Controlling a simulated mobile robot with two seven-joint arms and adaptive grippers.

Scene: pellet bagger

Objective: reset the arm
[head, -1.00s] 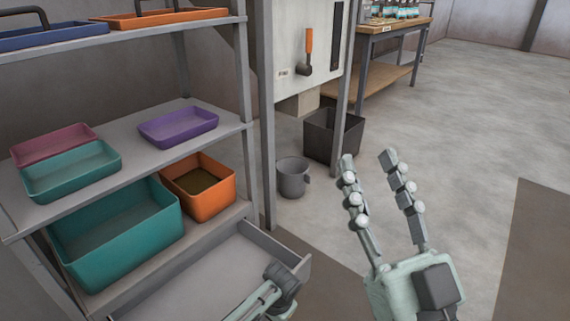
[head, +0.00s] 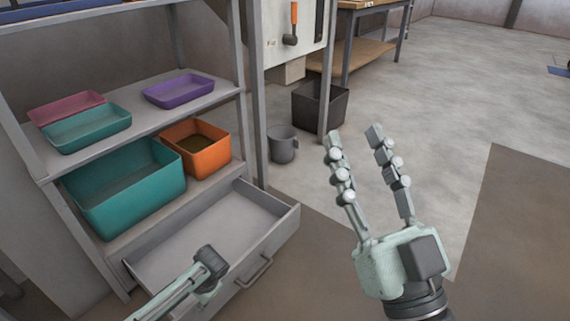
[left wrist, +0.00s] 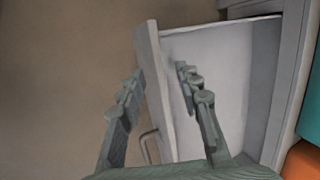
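My left gripper (head: 208,262) is at the lower left of the head view, in front of the grey drawer (head: 205,238). In the left wrist view its two fingers (left wrist: 159,72) are spread apart, with the drawer's front panel (left wrist: 155,90) showing between them. I cannot tell whether they touch it. The drawer is pulled out and its visible inside is empty. Its bar handle (head: 256,272) sits on the front, clear of the fingers. My right gripper (head: 354,136) is open and empty, fingers pointing up the picture, right of the drawer.
The shelf unit above the drawer holds a teal bin (head: 125,190), an orange bin (head: 196,148) with brownish contents, and pink (head: 66,107), teal (head: 87,128) and purple (head: 179,90) trays. A grey bucket (head: 283,144) and dark bin (head: 319,106) stand behind. Floor at right is clear.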

